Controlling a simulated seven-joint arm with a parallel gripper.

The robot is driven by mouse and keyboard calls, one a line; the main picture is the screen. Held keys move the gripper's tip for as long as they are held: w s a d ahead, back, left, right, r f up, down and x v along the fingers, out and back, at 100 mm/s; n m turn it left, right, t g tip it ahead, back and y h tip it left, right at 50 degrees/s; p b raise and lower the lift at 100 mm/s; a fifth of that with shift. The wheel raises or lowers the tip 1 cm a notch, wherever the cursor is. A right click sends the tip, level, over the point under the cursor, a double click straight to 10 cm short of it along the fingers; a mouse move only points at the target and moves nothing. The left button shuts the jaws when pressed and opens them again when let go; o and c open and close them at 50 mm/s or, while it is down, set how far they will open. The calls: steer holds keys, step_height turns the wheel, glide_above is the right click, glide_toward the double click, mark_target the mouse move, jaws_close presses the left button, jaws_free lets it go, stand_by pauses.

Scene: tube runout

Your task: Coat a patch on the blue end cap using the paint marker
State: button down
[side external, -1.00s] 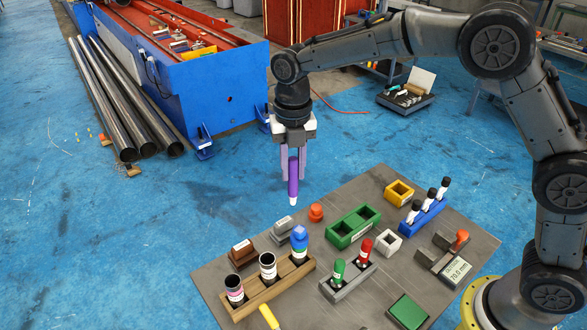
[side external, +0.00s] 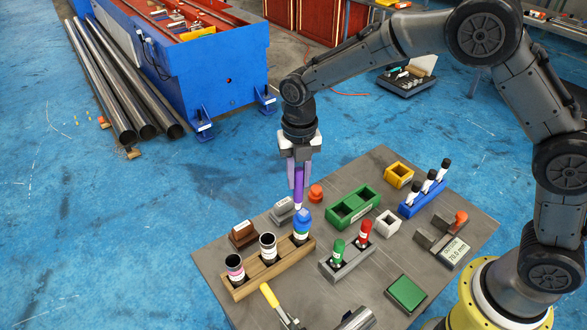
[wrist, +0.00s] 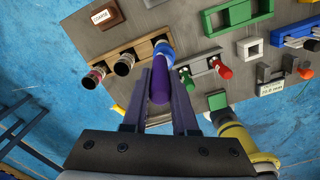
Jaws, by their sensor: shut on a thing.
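The paint marker (side external: 299,197) is purple with a pale tip pointing down. My gripper (side external: 299,183) is shut on it and holds it upright. The blue end cap (side external: 303,217) tops the tube in the right-hand slot of a wooden rack (side external: 250,285). In the side view the marker's tip is right at the top of the cap; I cannot tell whether they touch. In the wrist view the purple marker (wrist: 160,83) hides its own tip and overlaps the near side of the blue cap (wrist: 164,50).
A grey holder (side external: 346,263) with a green and a red marker stands to the right.

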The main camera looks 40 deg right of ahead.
step_height(320, 180, up, 8)
steer(key=w, duration=0.1)
steer(key=shift+w+a, duration=0.2)
steer(key=shift+w, duration=0.05)
stand_by(1.0)
